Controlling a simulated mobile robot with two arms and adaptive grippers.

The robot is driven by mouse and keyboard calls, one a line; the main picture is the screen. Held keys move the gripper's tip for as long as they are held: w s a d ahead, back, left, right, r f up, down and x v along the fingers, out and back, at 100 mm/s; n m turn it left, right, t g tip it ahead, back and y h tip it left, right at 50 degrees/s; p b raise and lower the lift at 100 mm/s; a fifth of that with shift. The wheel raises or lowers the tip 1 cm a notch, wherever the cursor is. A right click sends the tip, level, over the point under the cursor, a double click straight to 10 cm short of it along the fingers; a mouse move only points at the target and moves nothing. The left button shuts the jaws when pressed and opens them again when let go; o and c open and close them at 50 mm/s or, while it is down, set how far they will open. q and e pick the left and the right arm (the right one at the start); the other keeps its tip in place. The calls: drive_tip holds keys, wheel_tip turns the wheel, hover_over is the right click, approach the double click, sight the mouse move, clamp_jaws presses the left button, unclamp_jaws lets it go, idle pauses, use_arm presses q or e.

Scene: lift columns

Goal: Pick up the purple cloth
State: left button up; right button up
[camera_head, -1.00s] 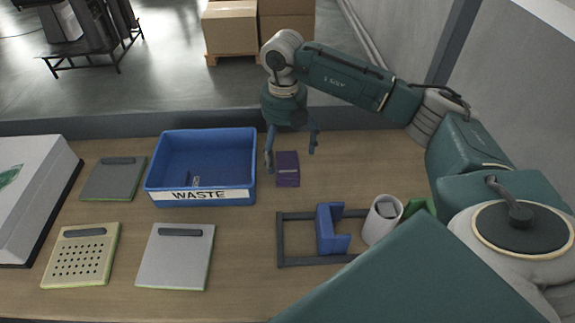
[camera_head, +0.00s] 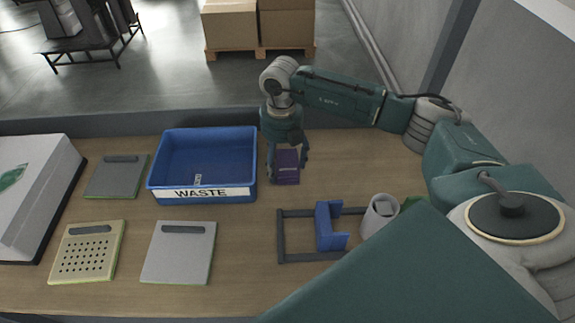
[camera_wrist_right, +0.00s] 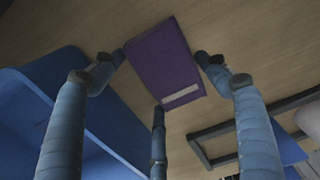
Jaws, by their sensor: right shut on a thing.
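The purple cloth (camera_head: 287,173) is a small folded rectangle with a pale stripe near one edge. It lies on the wooden table just right of the blue waste bin. It also shows in the right wrist view (camera_wrist_right: 160,62). My right gripper (camera_head: 288,167) points down over the cloth, with its fingers around it. In the right wrist view, two fingers are at its left and right sides and a third at its near edge. The gripper is shut on the cloth, which still appears flat at table level. My left gripper is not in view.
The blue waste bin (camera_head: 238,162) stands close to the left of my right gripper. A dark frame with a blue bracket (camera_head: 326,228) and a white cup (camera_head: 381,216) are nearer and to the right. Several flat panels (camera_head: 178,255) lie at left. The table right of the cloth is clear.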

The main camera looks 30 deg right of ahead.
drive_tip(key=shift+r, duration=0.15)
wheel_tip(320, 180, up, 12)
drive_tip(key=b, duration=0.2)
drive_tip(key=shift+w+r+b, duration=0.1)
drive_tip(key=shift+b, duration=0.3)
wheel_tip(320, 180, up, 8)
hover_over(282, 162)
drive_tip(key=shift+f, duration=0.2)
drive_tip(key=shift+o, duration=1.4)
drive_tip(key=shift+c, duration=1)
drive_tip(key=shift+s+f, duration=0.15)
drive_tip(key=shift+s, duration=0.1)
